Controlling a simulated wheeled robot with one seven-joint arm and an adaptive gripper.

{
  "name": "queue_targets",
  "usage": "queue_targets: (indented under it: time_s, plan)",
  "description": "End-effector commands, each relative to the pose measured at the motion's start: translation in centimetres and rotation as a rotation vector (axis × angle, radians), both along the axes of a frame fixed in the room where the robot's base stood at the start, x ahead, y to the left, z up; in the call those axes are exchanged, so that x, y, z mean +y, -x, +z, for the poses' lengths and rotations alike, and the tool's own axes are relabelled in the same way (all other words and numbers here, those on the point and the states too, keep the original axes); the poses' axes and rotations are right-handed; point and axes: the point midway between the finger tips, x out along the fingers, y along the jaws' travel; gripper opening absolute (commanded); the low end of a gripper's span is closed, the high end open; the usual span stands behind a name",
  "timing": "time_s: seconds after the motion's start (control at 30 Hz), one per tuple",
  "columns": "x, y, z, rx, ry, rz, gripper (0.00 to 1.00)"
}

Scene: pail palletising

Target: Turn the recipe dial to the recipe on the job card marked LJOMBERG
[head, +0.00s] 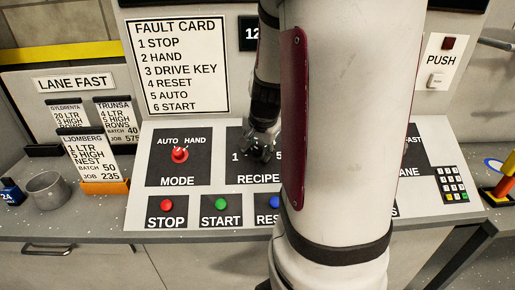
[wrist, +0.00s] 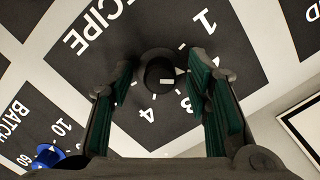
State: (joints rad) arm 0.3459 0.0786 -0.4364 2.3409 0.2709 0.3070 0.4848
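The LJOMBERG job card (head: 90,157) stands in an orange holder at the left and reads 1 LTR, 5 HIGH, NEST, BATCH 50, JOB 235. The recipe dial (wrist: 158,70) is a dark round knob with a white mark, on a black panel with the numbers 1, 3 and 4 readable. The right finger hides part of the scale, and I cannot tell which number the knob points at. My gripper (wrist: 161,68) is open, its green-padded fingers on either side of the knob, with no clear contact. In the head view my gripper (head: 262,150) covers the dial.
The mode switch (head: 180,155) is red, left of the recipe panel. Red stop (head: 166,205), green start (head: 221,204) and blue reset (head: 278,205) buttons sit below. A blue batch knob (wrist: 48,155) shows in the wrist view. My arm hides the panel's middle right.

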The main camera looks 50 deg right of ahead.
Motion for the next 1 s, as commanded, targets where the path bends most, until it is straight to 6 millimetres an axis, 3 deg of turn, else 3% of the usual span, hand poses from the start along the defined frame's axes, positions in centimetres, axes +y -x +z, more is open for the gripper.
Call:
queue_targets:
  time_s: [0.27, 0.8, 1.0]
  plan:
    - [0.4, 0.2, 1.1, -0.003, 0.0, 0.005, 0.45]
    - [2.6, 3.3, 9.3, -0.005, 0.002, 0.001, 0.45]
    - [3.0, 3.9, 10.7, -0.001, 0.001, -0.001, 0.45]
